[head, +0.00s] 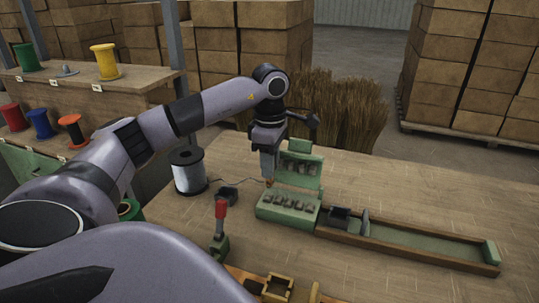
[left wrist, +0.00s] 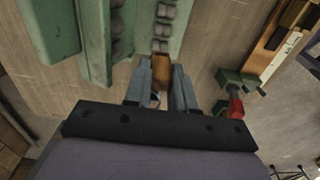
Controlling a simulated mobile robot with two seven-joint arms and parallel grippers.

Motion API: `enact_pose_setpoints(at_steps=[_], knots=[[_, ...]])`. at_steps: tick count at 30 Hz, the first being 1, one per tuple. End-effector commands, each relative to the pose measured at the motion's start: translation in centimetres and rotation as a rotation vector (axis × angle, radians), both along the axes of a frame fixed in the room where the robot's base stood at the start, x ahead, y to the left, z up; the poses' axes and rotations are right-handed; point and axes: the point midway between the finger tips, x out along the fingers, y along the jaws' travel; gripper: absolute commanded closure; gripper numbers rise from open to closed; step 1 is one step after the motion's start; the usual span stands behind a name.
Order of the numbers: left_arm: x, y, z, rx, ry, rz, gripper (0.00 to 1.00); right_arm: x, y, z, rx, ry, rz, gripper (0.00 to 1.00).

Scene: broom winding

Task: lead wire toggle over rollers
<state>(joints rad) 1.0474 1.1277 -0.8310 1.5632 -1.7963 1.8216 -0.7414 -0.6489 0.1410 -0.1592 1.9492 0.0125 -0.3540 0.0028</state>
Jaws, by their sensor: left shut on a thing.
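My left gripper (head: 269,180) is at the left end of the green roller block (head: 288,220). In the left wrist view its fingers (left wrist: 160,85) are shut on a small orange-brown wooden toggle (left wrist: 161,75). A thin dark wire runs from the wire spool (head: 189,175) towards the gripper. The grey rollers (head: 290,201) sit in rows on the green block, and they also show in the left wrist view (left wrist: 165,30). The toggle lies just short of the near roller row. My right gripper is not in view.
A long wooden tray (head: 400,250) extends right. A broom-bristle bundle (head: 335,110) stands behind the table. The table's right rear is clear.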

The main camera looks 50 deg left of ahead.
Motion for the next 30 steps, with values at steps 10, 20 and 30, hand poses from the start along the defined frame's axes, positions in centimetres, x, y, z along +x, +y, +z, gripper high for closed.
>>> enact_pose_setpoints(at_steps=[10,20,30], knots=[[2.5,-4.6,0.1,-0.002,-0.001,-0.005,1.0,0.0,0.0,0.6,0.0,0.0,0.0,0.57],[5.0,-9.2,0.3,-0.002,0.0,-0.003,1.0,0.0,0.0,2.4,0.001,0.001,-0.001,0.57],[7.2,-13.0,0.1,-0.001,0.0,-0.001,1.0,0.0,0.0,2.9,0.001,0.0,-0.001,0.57]])
